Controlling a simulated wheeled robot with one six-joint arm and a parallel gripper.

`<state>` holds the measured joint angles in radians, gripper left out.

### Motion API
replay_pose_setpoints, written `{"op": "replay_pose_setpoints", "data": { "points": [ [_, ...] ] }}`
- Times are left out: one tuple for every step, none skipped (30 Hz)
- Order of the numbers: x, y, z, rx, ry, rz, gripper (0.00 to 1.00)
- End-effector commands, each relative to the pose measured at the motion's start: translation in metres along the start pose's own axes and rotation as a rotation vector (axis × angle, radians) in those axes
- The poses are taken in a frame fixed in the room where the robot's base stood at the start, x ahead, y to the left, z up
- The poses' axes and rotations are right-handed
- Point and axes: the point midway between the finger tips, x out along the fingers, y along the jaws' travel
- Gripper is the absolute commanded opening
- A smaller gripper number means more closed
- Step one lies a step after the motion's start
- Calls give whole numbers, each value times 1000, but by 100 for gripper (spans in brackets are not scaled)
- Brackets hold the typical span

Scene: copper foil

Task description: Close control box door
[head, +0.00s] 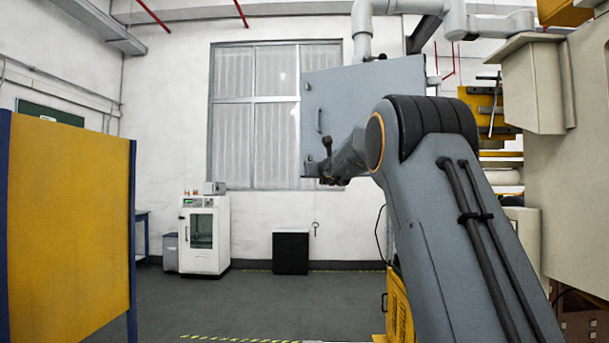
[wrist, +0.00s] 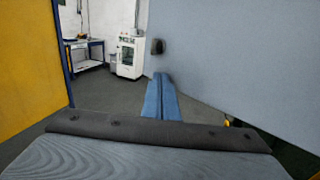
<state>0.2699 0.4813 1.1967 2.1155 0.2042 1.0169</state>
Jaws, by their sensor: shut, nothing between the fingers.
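The control box door (head: 360,85) is a flat grey panel that stands open in the head view, with a small handle (head: 318,120) near its left edge. Its hinge side is at the right. My arm covers its lower right part. In the wrist view the door (wrist: 240,55) fills the upper right, with a dark knob (wrist: 157,46) near its left edge. My gripper (wrist: 159,76) shows there as two blue fingers pressed together, empty. The fingertips lie just below the knob in the picture; I cannot tell whether they touch the door. The fingers are not clear in the head view.
A yellow panel with blue posts (head: 70,230) stands at the left. A white cabinet machine (head: 203,235) and a black box (head: 290,253) stand by the back wall. A beige housing (head: 535,85) is at the right. The grey floor between is open.

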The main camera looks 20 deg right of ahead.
Motion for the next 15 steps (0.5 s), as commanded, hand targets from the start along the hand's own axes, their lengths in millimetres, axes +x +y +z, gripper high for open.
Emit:
{"op": "replay_pose_setpoints", "data": {
  "points": [
    [3,-4,0,1,-1,-11,0],
    [4,-6,0,1,-1,-18,0],
    [5,-8,0,0,-1,-24,0],
    [6,-10,0,-1,-1,-28,0],
    [6,-11,1,-1,-1,-31,0],
    [7,-12,1,-1,-2,-35,0],
    [7,-13,1,-1,-2,-36,0],
    [7,-13,1,0,-1,-38,0],
    [7,-14,1,0,-1,-39,0],
    [7,-14,1,0,-2,-40,0],
    [7,-14,1,0,-1,-40,0],
    [7,-15,1,0,-2,-40,0],
    [7,-15,1,0,-2,-41,0],
    [7,-15,1,0,-2,-41,0],
    [6,-15,2,0,-2,-41,0]
  ]
}}
